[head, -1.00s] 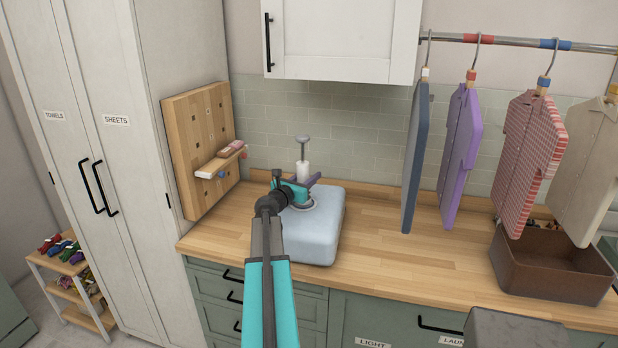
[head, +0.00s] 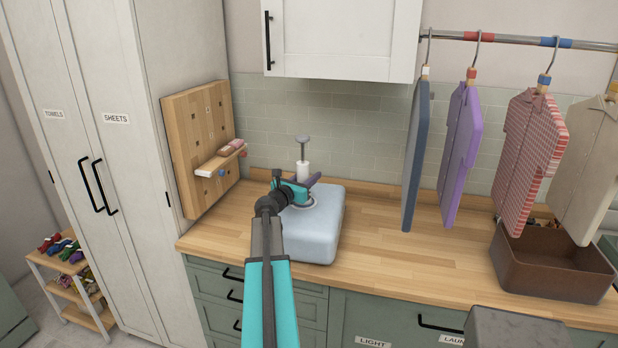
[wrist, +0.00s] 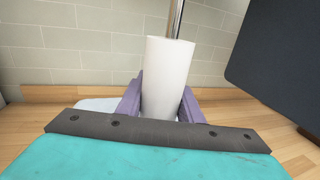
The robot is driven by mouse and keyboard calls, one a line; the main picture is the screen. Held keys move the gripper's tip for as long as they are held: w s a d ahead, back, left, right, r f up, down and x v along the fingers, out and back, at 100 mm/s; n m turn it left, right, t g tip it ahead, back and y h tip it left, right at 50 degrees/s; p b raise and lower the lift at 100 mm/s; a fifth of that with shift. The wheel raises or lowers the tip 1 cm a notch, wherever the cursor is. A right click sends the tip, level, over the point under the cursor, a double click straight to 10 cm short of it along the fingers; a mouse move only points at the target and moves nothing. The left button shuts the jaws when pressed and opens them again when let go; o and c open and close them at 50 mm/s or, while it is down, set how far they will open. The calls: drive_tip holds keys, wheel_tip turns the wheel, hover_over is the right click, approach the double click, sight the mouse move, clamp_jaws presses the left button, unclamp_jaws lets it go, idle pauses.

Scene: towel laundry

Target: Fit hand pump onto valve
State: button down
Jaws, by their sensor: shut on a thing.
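The hand pump has a white cylinder (head: 303,171) with a grey rod and a T-shaped handle on top. It stands upright over the pale blue vacuum bag (head: 322,238) on the counter. My gripper (head: 305,186), with purple fingers, is shut around the pump's cylinder, which also shows in the wrist view (wrist: 167,80) between the two fingers. A round grey ring, likely the valve (head: 313,208), shows partly on the bag's top below my gripper. The pump's lower end is hidden by my gripper, so I cannot tell whether it touches the valve.
A wooden pegboard (head: 190,130) with a small shelf stands at the left. Garments on hangers, including a dark blue one (head: 416,155), hang to the right. A brown bin (head: 548,275) sits at the counter's right. The counter (head: 400,245) between bag and bin is clear.

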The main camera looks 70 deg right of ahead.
drive_tip(key=shift+f, duration=0.25)
idle(0.8)
drive_tip(key=c, duration=0.7)
unclamp_jaws()
drive_tip(key=shift+c, duration=0.2)
drive_tip(key=shift+r, duration=0.15)
wheel_tip(320, 180, up, 7)
drive_tip(key=p, duration=0.4)
drive_tip(key=shift+p, duration=0.4)
drive_tip(key=shift+f, duration=0.2)
idle(0.4)
